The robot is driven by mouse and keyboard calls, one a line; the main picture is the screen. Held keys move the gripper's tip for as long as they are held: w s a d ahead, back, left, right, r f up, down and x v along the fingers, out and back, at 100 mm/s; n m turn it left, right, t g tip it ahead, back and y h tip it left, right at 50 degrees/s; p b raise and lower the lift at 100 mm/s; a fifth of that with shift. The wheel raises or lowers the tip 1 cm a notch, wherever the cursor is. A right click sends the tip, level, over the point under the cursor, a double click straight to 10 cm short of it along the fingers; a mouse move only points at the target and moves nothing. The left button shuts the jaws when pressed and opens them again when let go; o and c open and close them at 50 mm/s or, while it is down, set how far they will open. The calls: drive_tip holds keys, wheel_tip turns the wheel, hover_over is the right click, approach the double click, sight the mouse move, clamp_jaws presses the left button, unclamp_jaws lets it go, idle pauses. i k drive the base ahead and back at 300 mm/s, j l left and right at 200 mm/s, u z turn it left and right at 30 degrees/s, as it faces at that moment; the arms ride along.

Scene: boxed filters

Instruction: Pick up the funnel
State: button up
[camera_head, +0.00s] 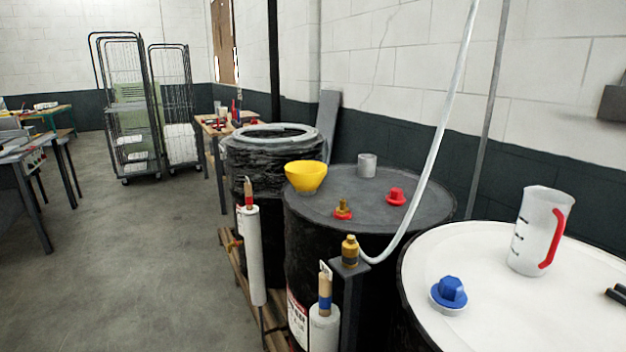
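A yellow funnel (306,176), wide at the top and narrower below, stands near the left edge of the grey lid of a black drum (372,205). Its mouth faces up, and nothing touches it from above.
On the same lid are a red cap (395,196), a brass and red fitting (343,209) and a grey cup (367,165). A pale hose (432,130) rises across the lid's right side. A white drum (480,250) at right bears a jug (541,230) and blue cap (449,293).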

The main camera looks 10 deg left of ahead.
sight(304, 175)
drive_tip(key=i+j, duration=0.2)
drive_tip(key=j, duration=0.2)
drive_tip(key=i+j, duration=0.15)
drive_tip(key=j, duration=0.2)
drive_tip(key=i+j, duration=0.2)
drive_tip(key=j, duration=0.2)
drive_tip(key=i+j, duration=0.15)
drive_tip(key=j, duration=0.2)
drive_tip(key=i+j+z, duration=0.1)
drive_tip(key=j, duration=0.3)
drive_tip(key=i, duration=0.1)
